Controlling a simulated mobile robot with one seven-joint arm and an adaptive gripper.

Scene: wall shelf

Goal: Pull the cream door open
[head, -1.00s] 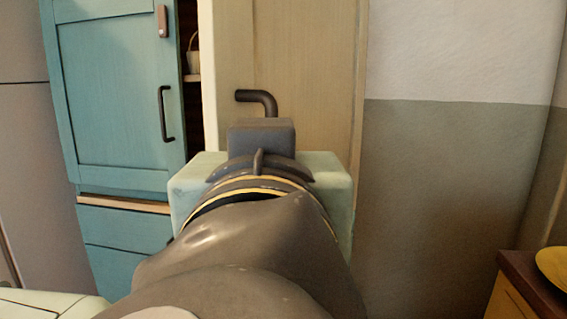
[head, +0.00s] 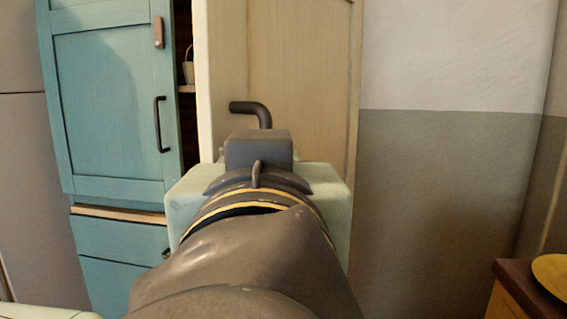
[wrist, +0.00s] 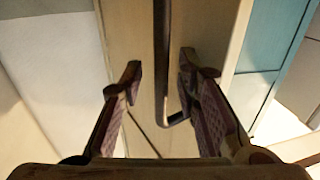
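The cream door (head: 311,60) stands in the middle of the head view, with a dark gap at its left edge. Its dark bent handle (head: 249,107) shows above my arm. In the wrist view the handle (wrist: 162,62) runs down between the fingers of my gripper (wrist: 160,66), in front of the door face (wrist: 213,35). The two fingers are apart, with a gap showing on each side of the handle. The head view hides the fingers behind my wrist.
A teal cabinet (head: 105,100) with its own dark handle stands left of the door. A small basket (head: 188,73) sits on a shelf in the gap. A bare wall (head: 440,180) is on the right, with a yellow plate (head: 553,275) on a counter (head: 518,280) at lower right.

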